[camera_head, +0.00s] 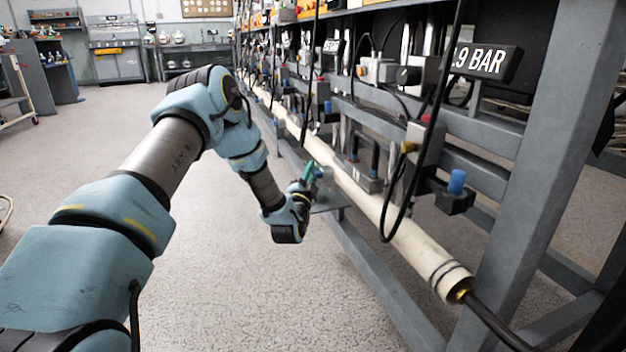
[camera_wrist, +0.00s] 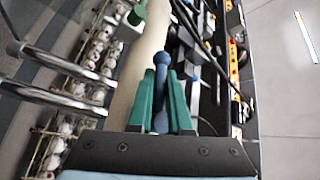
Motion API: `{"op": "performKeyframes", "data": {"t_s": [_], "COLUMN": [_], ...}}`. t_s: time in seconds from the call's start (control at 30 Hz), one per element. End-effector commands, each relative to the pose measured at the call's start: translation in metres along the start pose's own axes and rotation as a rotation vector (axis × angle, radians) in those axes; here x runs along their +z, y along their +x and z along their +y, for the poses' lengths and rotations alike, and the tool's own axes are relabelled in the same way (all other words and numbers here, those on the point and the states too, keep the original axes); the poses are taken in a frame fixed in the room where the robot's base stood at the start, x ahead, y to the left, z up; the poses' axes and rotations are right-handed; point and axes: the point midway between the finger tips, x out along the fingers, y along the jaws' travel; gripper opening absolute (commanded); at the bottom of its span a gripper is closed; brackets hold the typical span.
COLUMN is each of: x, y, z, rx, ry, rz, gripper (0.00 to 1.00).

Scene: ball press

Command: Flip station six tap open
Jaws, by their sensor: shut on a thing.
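My gripper (camera_wrist: 161,78) has green fingers. In the wrist view they are closed on a blue handle (camera_wrist: 164,57) with a rounded end, whose shaft runs down between them. I take this for the tap lever; no station number is readable on it. The handle lies beside a cream pipe (camera_wrist: 135,85), pointing roughly along it. In the head view my gripper (camera_head: 308,173) is low at the rack, just left of the cream pipe (camera_head: 405,240). The tap there is too small and covered to make out.
The grey rack frame (camera_head: 535,130) fills the right, with a BAR display (camera_head: 485,61), hanging black cables and a blue knob (camera_head: 456,182). In the wrist view, wire racks of white balls (camera_wrist: 95,55) and chrome tubes (camera_wrist: 55,95) are at left. Open floor lies left.

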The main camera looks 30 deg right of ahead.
Motion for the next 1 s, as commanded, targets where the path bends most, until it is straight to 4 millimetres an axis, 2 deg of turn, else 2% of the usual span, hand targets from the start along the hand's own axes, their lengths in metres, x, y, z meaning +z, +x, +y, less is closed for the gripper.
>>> {"op": "performKeyframes", "data": {"t_s": [0.23,0.57,0.6,0.8,0.87,1.0], "x": [-0.0019,-0.0032,-0.0032,-0.0032,-0.0032,-0.0032], "y": [0.0012,0.0018,0.0018,0.0018,0.0018,0.0018], "z": [-0.0020,-0.0055,-0.0055,-0.0056,-0.0055,-0.0055], "rx": [-0.087,-0.100,-0.100,-0.099,-0.099,-0.099], "ry": [0.077,0.086,0.086,0.086,0.086,0.086], "rz": [0.079,0.088,0.088,0.088,0.088,0.088], "gripper": [0.00,0.00,0.19,0.42,0.47,0.47]}}
